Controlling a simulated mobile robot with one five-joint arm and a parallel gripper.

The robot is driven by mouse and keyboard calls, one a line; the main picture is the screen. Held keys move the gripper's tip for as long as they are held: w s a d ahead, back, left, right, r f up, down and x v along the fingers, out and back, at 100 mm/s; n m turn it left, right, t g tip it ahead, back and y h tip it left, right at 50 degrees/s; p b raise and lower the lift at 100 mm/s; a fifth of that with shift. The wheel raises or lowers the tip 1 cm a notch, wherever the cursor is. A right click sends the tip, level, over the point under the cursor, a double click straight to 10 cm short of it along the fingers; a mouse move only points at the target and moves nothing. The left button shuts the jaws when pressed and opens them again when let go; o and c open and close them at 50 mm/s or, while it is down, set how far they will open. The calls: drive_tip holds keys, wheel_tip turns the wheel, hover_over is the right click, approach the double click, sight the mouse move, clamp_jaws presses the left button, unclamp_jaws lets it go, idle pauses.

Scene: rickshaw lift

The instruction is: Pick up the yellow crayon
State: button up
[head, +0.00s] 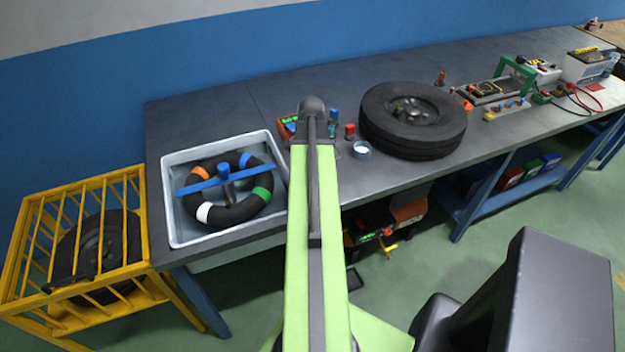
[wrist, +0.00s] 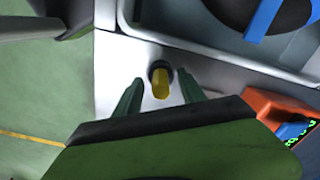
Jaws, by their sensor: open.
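The yellow crayon (wrist: 160,83) shows in the wrist view on the grey bench top, with a dark round end at its far side. My gripper (wrist: 159,86) is open, one green finger on each side of the crayon with a gap to both. I cannot tell how high the fingers are above the bench. In the head view my green arm stretches over the bench and hides the crayon and my gripper.
The pale tray (head: 170,213) holding a ring-shaped tire (head: 237,209) is left of my arm; its corner shows near the crayon in the wrist view. An orange device (wrist: 278,112) lies right of my gripper. A large wheel (head: 380,118) lies farther right.

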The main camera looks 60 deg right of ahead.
clamp_jaws()
drive_tip(key=shift+r, duration=0.15)
